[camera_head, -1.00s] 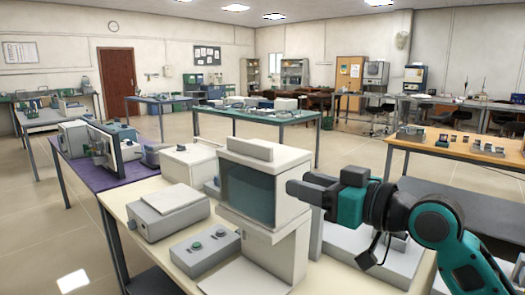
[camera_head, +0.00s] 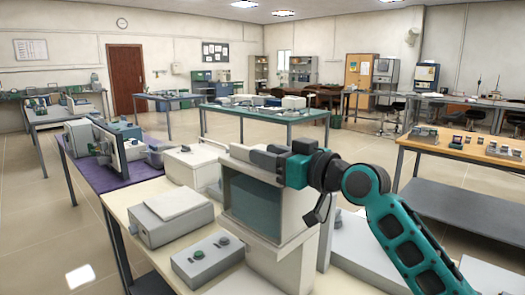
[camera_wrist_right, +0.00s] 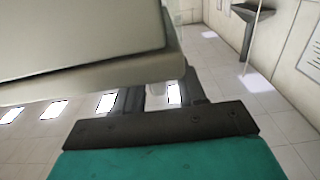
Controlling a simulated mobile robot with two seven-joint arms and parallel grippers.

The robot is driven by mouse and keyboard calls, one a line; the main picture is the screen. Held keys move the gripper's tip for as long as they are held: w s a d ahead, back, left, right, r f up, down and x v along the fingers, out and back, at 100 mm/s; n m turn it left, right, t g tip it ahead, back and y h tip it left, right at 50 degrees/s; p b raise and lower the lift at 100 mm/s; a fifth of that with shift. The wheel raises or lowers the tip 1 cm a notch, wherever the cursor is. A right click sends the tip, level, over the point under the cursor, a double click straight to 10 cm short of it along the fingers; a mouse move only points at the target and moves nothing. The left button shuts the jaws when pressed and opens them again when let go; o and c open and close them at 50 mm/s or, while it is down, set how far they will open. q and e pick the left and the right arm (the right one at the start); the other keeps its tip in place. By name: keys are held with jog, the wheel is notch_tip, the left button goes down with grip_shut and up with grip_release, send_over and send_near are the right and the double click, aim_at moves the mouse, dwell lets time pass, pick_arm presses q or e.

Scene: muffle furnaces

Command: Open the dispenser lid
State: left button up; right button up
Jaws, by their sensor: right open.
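The dispenser (camera_head: 292,208) is a tall pale box with a dark glassy front, standing on the near cream table. A grey block (camera_head: 238,152) sits on its top; I take this to be part of the lid, and no opening shows. My right gripper (camera_head: 265,156) is at the top right of the dispenser, its dark fingers pointing left beside the block. In the right wrist view the gripper (camera_wrist_right: 158,96) is open, with nothing clearly between its fingers. A large pale surface (camera_wrist_right: 75,40) fills the upper left there, very close. Contact cannot be told. My left gripper is not in view.
A grey box (camera_head: 170,215) and a button box (camera_head: 207,258) stand on the near table (camera_head: 125,200), left of the dispenser. A white box (camera_head: 190,165) stands behind. A purple-topped table (camera_head: 100,178) is at left, a wooden-topped table (camera_head: 430,147) at right. Open floor lies beyond.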

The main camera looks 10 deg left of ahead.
jog(key=shift+x, duration=1.15)
grip_shut()
